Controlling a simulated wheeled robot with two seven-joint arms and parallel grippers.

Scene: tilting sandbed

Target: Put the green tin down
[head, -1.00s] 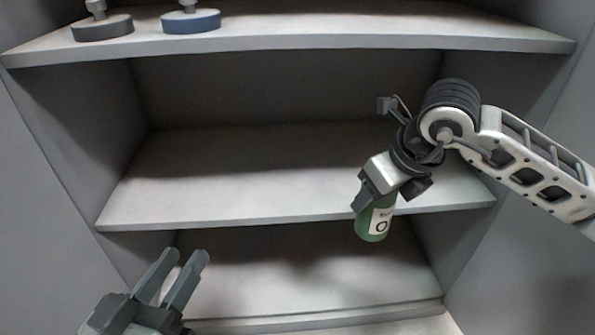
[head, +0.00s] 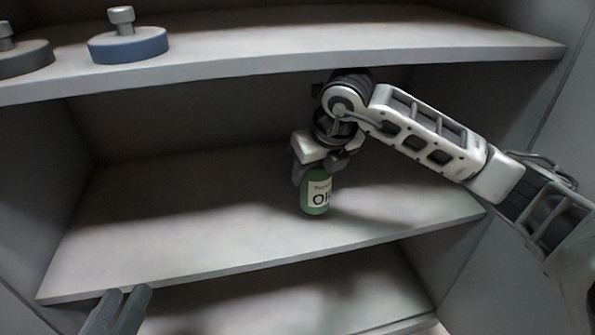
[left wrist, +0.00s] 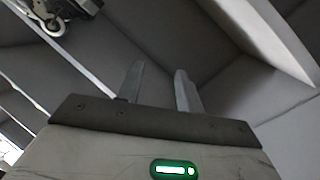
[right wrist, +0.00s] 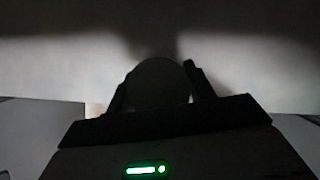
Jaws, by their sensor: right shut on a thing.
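The green tin (head: 314,197) has a white label with dark lettering and is upright in the head view, over the middle shelf (head: 190,225). My right gripper (head: 320,172) is shut on its top from above. I cannot tell whether the tin's base touches the shelf. In the right wrist view the tin (right wrist: 158,82) is a dark round shape between the two fingers. My left gripper (head: 128,298) is at the lower left of the head view, in front of the shelf edge. In the left wrist view its fingers (left wrist: 160,88) are apart with nothing between them.
The upper shelf (head: 300,45) overhangs my right arm and holds a blue round weight (head: 128,45) and a dark grey one (head: 22,60) at the left. A lower shelf (head: 300,290) lies below. The middle shelf is bare left and right of the tin.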

